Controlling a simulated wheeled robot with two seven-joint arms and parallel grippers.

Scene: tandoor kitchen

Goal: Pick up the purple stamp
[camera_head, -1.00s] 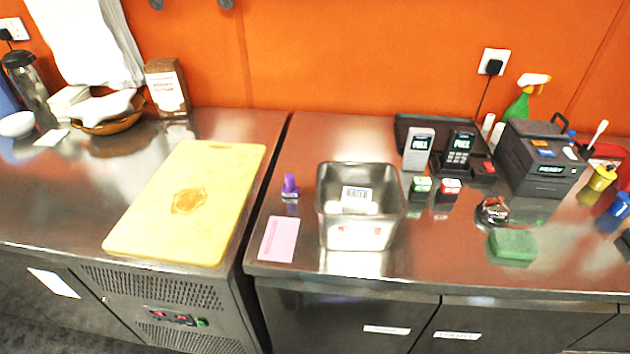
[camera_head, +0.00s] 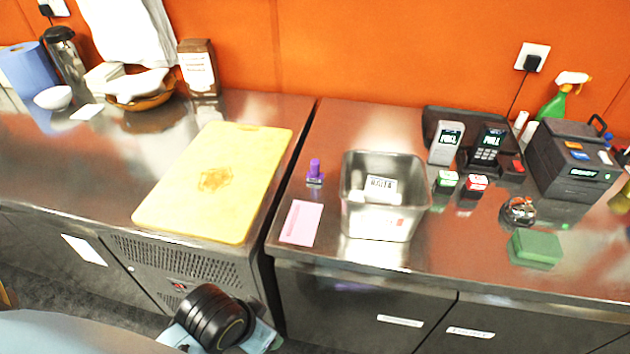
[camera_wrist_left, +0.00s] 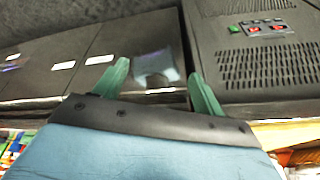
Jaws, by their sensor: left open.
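The purple stamp (camera_head: 314,170) stands upright on the steel counter, left of a steel bin and just behind a pink pad. My left arm comes in at the bottom left of the head view, low in front of the counter, well apart from the stamp. In the left wrist view my left gripper (camera_wrist_left: 153,88) has its two green fingers spread apart with nothing between them. It faces the counter fronts, and the stamp is not in that view. My right gripper is not in view.
The steel bin (camera_head: 348,205) stands close right of the stamp. The pink pad (camera_head: 307,222) lies flat in front. A yellow cutting board (camera_head: 180,205) lies on the left counter, past a narrow gap. Card terminals, small stamps and a green sponge (camera_head: 536,246) are further right.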

